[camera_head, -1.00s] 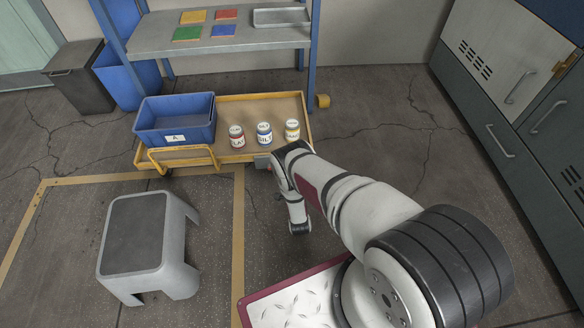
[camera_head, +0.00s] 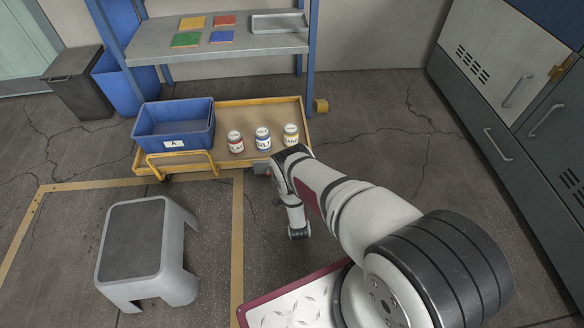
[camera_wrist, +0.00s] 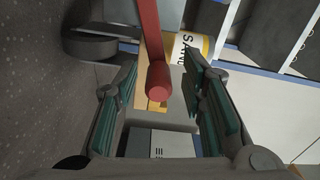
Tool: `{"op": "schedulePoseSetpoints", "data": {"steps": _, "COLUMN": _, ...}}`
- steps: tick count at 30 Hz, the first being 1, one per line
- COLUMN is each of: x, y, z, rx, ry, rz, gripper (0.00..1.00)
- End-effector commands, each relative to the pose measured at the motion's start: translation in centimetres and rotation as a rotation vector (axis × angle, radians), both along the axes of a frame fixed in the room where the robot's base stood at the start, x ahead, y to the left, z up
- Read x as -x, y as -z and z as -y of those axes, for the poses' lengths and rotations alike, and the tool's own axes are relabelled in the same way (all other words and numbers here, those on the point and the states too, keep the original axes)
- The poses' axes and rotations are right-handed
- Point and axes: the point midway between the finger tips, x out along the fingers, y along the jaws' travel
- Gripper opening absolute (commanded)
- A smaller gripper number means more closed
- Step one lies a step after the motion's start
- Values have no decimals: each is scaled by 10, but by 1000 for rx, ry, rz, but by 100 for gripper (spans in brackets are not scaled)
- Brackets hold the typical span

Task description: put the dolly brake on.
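The dolly (camera_head: 222,105) is a low tan platform with a yellow push handle (camera_head: 180,157). It carries a blue bin marked A (camera_head: 173,145) and three labelled cans, red (camera_head: 235,142), blue (camera_head: 263,139) and yellow (camera_head: 291,135). In the wrist view a red lever with a round end (camera_wrist: 158,82) points toward the camera. My gripper (camera_wrist: 163,100) is open, its green-padded fingers either side of the lever with a gap on both sides. A dark wheel (camera_wrist: 92,46) and the yellow can (camera_wrist: 190,47) show beyond. In the head view the lever and fingertips are not clearly visible.
A grey step stool (camera_head: 133,240) stands left on the floor. A blue-framed shelf (camera_head: 225,45) stands behind the dolly. Grey cabinets (camera_head: 480,125) line the right side, and a dark bin (camera_head: 77,80) stands at back left. Open floor lies between dolly and cabinets.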

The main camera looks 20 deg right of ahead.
Motion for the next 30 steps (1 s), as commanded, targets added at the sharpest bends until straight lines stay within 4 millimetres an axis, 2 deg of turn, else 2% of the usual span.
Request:
{"op": "schedulePoseSetpoints", "data": {"steps": 18, "x": -1, "y": -87, "z": 1, "rx": -1, "ry": 2, "rz": 2, "gripper": 37}}
{"op": "schedulePoseSetpoints", "data": {"steps": 24, "x": -1, "y": -96, "z": 0, "rx": -1, "ry": 1, "rz": 0, "gripper": 37}}
{"op": "schedulePoseSetpoints", "data": {"steps": 30, "x": -1, "y": -97, "z": 0, "rx": -1, "ry": 1, "rz": 1, "gripper": 37}}
